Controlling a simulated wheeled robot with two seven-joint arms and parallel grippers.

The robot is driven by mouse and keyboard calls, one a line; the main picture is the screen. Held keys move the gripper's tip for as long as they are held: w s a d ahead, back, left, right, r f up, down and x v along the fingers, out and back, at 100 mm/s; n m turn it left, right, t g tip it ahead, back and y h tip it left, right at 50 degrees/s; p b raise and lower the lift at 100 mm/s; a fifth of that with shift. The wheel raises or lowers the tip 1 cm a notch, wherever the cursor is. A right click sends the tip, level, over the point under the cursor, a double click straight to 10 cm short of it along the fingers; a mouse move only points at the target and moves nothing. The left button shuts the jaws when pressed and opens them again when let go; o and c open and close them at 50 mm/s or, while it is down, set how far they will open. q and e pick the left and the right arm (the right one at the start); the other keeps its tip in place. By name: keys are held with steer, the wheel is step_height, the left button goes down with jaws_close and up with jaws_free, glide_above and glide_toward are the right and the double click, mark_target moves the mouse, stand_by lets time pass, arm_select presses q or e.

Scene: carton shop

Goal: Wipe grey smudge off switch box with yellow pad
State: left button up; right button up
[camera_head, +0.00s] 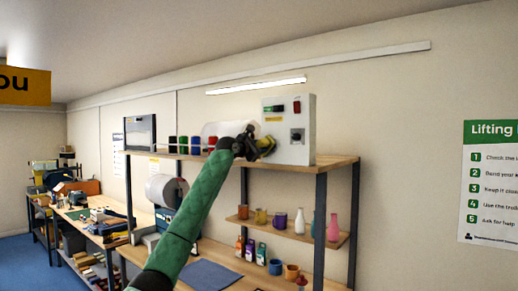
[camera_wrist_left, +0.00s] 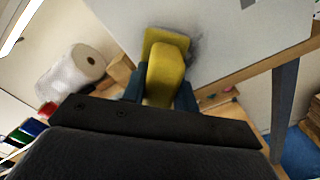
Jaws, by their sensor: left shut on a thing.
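The switch box (camera_head: 297,150) is a pale grey box standing on the top shelf, with a green label, a red switch and a dark knob on its front. In the left wrist view its front face (camera_wrist_left: 245,45) fills the upper right. My left gripper (camera_head: 262,146) is at the box's left lower side, shut on the yellow pad (camera_wrist_left: 166,70). The pad's flat plate is at the box face, touching or very close. The grey smudge (camera_wrist_left: 195,45) shows just around the plate's upper right edge; the pad hides part of it. My right gripper is not in view.
The wooden top shelf (camera_head: 335,161) runs under the box. A bubble-wrap roll (camera_wrist_left: 70,75) and several coloured reels (camera_head: 184,145) stand left of it. Lower shelves hold cups and bottles. The wall right of the shelf is clear except for a poster (camera_head: 489,180).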

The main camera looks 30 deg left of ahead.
mark_target(271, 147)
arm_select(q)
steer(key=shift+s+d+f+b, duration=0.15)
steer(key=shift+d+b, duration=0.3)
steer(key=shift+d, duration=1.05)
steer(key=shift+s+d, duration=0.1)
steer(key=shift+d, duration=0.3)
steer(key=shift+d+b, duration=0.35)
steer(key=shift+d, duration=1.5)
steer(key=shift+a+r, duration=0.2)
steer(key=shift+a, duration=0.05)
steer(key=shift+a+p, duration=0.3)
steer(key=shift+a, duration=1.45)
steer(key=shift+w+a+p, duration=0.15)
steer(key=shift+a+p, duration=0.1)
steer(key=shift+a, duration=0.65)
steer(key=shift+w+a+p, duration=0.15)
steer(key=shift+a+p, duration=0.05)
steer(key=shift+a, duration=0.7)
